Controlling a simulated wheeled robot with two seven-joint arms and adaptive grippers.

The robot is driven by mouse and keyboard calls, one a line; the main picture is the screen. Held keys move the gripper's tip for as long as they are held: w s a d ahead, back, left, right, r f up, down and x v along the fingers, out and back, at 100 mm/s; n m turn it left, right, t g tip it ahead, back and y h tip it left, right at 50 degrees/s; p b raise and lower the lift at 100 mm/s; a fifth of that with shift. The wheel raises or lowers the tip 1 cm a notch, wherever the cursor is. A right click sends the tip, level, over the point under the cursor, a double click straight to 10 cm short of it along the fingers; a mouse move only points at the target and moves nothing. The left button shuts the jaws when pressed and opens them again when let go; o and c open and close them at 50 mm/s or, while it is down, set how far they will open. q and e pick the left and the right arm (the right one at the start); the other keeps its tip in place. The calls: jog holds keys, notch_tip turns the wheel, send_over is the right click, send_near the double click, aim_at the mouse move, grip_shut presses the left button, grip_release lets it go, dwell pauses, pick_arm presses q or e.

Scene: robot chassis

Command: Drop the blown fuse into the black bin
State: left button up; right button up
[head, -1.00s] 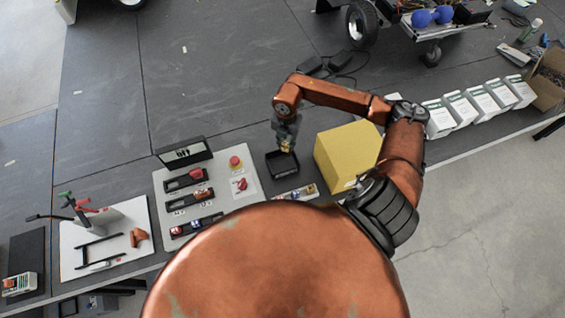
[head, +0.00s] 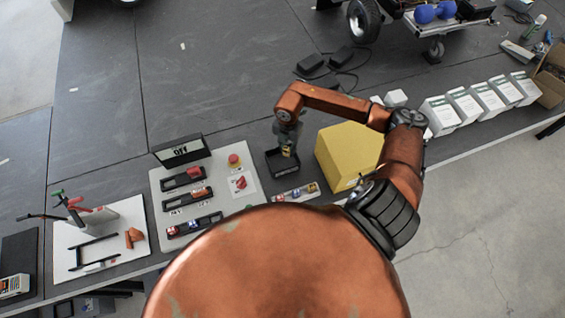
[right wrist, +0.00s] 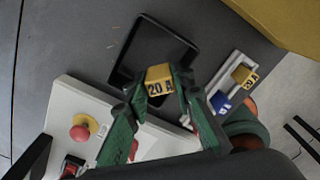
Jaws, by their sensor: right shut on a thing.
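My right gripper (head: 288,148) is shut on a yellow fuse marked 20 A (right wrist: 159,80); the fuse also shows as a small yellow spot in the head view (head: 289,152). The black bin (head: 286,172) is a small open box on the table, and the gripper holds the fuse above it. In the right wrist view the bin (right wrist: 176,27) lies behind the fuse, and the fingers and fuse hide part of its near side. I cannot tell the exact height of the fuse over the bin. My left gripper is not in view.
A pale fuse panel (head: 215,165) with black holders and a red button (head: 234,159) lies left of the bin. A yellow box (head: 345,152) stands close on the right. A tray with spare fuses (head: 296,191) lies in front. White boxes (head: 440,115) stand further right.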

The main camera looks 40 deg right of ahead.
jog(key=o, duration=1)
notch_tip(320, 180, up, 12)
jog(key=shift+r, duration=0.1)
dwell(0.5)
